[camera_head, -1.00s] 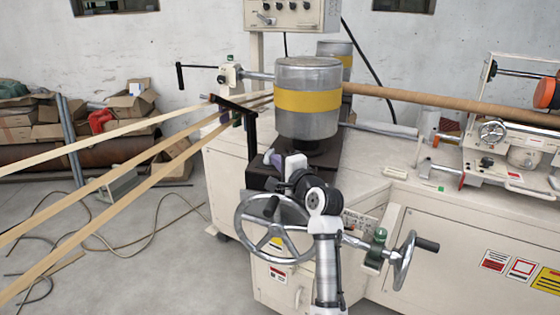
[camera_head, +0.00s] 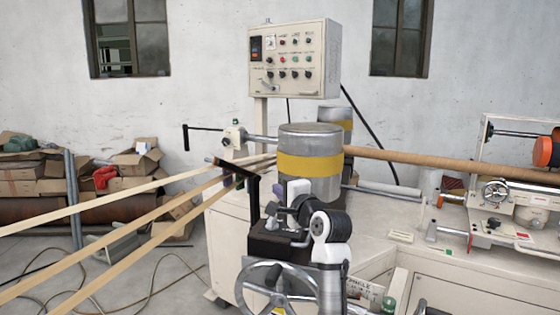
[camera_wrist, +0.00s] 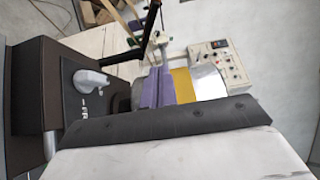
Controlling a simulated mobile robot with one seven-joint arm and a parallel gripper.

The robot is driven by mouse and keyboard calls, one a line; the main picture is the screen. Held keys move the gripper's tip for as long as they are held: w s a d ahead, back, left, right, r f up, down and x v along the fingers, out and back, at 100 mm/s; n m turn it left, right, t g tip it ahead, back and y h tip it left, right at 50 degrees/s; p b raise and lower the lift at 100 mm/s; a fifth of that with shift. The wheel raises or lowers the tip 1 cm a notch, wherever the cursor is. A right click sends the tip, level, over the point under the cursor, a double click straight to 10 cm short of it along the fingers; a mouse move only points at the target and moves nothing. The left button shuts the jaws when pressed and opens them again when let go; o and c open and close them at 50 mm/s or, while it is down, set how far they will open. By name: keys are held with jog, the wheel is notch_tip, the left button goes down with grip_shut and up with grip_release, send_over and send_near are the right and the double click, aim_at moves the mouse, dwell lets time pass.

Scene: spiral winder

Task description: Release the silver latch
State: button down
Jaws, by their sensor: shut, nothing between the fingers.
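A small silver lever, which looks like the latch (camera_wrist: 90,82), sits on a dark panel with white lettering in the wrist view. In the head view I cannot make it out clearly behind my arm. In the head view my gripper (camera_head: 281,188) is above the dark block in front of the metal cylinder, partly hidden by my wrist.
The silver cylinder with a yellow band (camera_head: 310,165) stands close behind my gripper. A black bar (camera_head: 236,170) and tan strips (camera_head: 150,220) lie to the left. A handwheel (camera_head: 262,285) is below my arm. The control box (camera_head: 294,60) stands behind.

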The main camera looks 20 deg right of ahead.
notch_tip(320, 180, up, 10)
jog(key=shift+f, duration=0.25)
